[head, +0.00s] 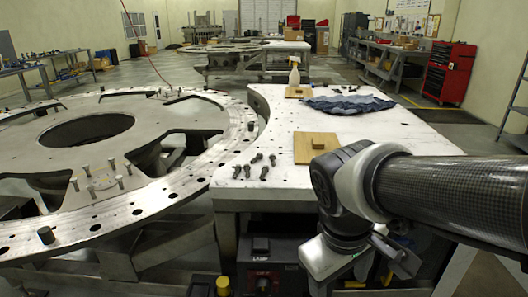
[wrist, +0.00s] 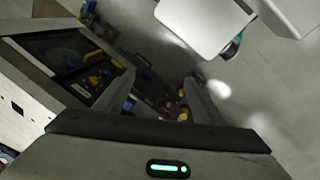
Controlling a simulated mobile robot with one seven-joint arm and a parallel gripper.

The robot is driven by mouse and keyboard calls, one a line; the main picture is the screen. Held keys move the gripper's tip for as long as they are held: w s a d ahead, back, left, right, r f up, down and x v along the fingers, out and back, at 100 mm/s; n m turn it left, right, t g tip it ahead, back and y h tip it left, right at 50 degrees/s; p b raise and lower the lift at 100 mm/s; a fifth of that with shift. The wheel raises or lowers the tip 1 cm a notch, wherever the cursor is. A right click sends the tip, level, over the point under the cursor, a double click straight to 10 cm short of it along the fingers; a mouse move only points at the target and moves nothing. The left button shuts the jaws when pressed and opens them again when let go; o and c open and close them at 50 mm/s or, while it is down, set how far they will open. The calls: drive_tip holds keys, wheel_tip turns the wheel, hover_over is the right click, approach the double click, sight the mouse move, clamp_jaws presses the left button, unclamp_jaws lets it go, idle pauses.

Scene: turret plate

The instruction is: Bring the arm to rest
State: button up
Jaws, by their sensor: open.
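My arm comes in from the right in the head view and bends down at the wrist in front of the white-topped table (head: 390,140). My gripper (wrist: 160,90) points downward, low beside the table's front edge. In the wrist view its two fingers stand apart with nothing between them. Its fingertips are not clear in the head view.
A large round turret plate (head: 60,140) with upright pins fills the left. Equipment (head: 270,275) sits beneath the table.

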wheel_tip(320, 180, up, 24)
drive_tip(key=m+t+y+p, duration=0.1)
drive_tip(key=m+t+p, duration=0.2)
drive_tip(key=p, duration=1.3)
drive_tip(key=s+m, duration=0.1)
drive_tip(key=m, duration=0.1)
drive_tip(key=shift+d+f+m+t+y+p, duration=0.25)
drive_tip(key=shift+d+m+t+y+p, duration=0.05)
drive_tip(key=shift+d+t+y+p, duration=0.1)
drive_tip(key=shift+a, duration=0.1)
